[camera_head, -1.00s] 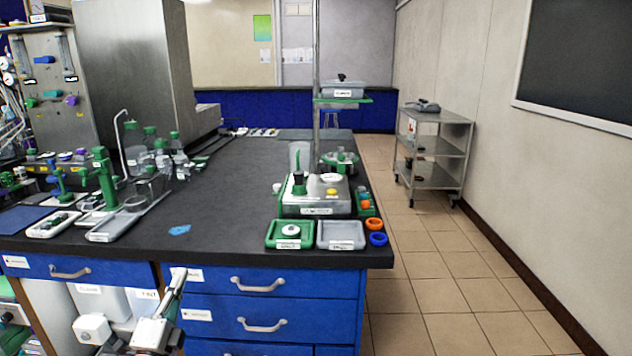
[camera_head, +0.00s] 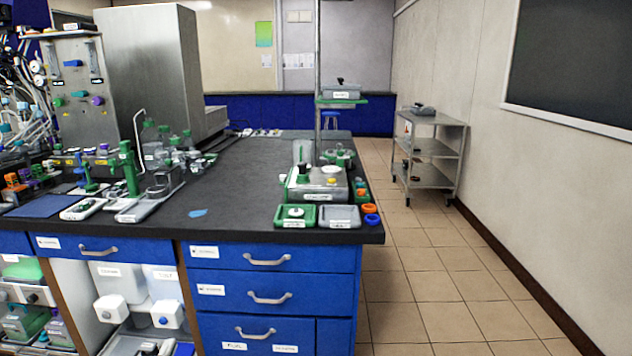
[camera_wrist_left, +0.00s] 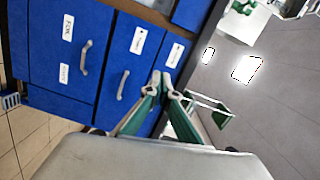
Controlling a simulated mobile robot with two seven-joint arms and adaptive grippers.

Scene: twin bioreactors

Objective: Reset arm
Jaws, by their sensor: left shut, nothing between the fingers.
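My left gripper (camera_wrist_left: 161,84) shows in the left wrist view with its two grey and green fingers drawn together at the tips, and nothing is held between them. Beyond the fingertips are blue drawer fronts (camera_wrist_left: 112,60) with pale handles, seen tilted. In the head view only a small dark and grey piece at the bottom edge, in front of the open cabinet, may be part of my left arm or gripper. My right gripper is in neither view.
A black-topped bench (camera_head: 250,170) with blue drawers (camera_head: 270,257) stands ahead. It carries a green tray (camera_head: 296,217), a grey tray (camera_head: 340,217), a balance-like device (camera_head: 318,184) and glassware. A metal cart (camera_head: 430,150) stands at the right wall. The tiled aisle (camera_head: 420,270) is clear.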

